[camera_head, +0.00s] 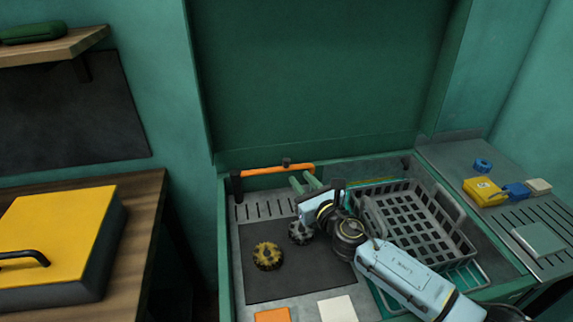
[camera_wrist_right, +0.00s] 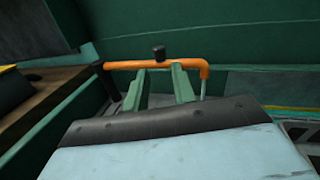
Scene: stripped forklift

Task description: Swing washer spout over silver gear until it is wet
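The orange washer spout (camera_head: 275,170) runs along the back of the green washer basin, and its bar also crosses the right wrist view (camera_wrist_right: 185,64). In that view its right end bends down to a pale tip. The silver gear (camera_head: 299,234) lies on the dark mat, partly hidden by my right wrist; I cannot tell whether it is wet. My right gripper (camera_head: 305,183) is open and empty, its two green fingers apart just in front of the spout. The gripper also shows in the wrist view (camera_wrist_right: 159,80); contact with the spout is unclear. My left gripper is out of view.
A brass gear (camera_head: 267,256) lies on the dark mat (camera_head: 258,286). A grey basket (camera_head: 408,215) stands at the basin's right. The raised green lid (camera_head: 320,75) closes off the back. A yellow-topped case (camera_head: 55,235) sits on the left bench. Small parts lie on the right ledge.

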